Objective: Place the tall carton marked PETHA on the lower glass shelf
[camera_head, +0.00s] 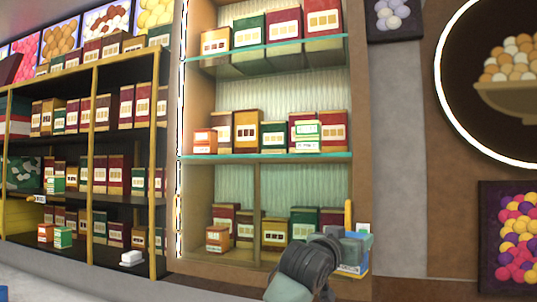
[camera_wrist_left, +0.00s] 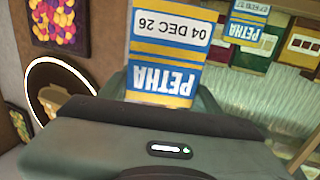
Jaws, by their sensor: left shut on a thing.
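The tall PETHA carton (camera_wrist_left: 166,52) is blue, yellow and white and appears upside down in the left wrist view, with the date 04 DEC 26. My left gripper (camera_head: 350,243) is shut on it. In the head view the gripper hides most of the carton (camera_head: 352,270), in front of the display cabinet's lower right corner. The lower glass shelf (camera_head: 230,157) has a teal front edge and is higher than the gripper. My right gripper is not in view.
Several boxes stand along the lower glass shelf, with a small orange box (camera_head: 205,141) and a white-green box (camera_head: 307,135) near the front. Another PETHA box (camera_wrist_left: 243,30) shows among the boxes in the wrist view. The upper glass shelf (camera_head: 225,49) is above.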

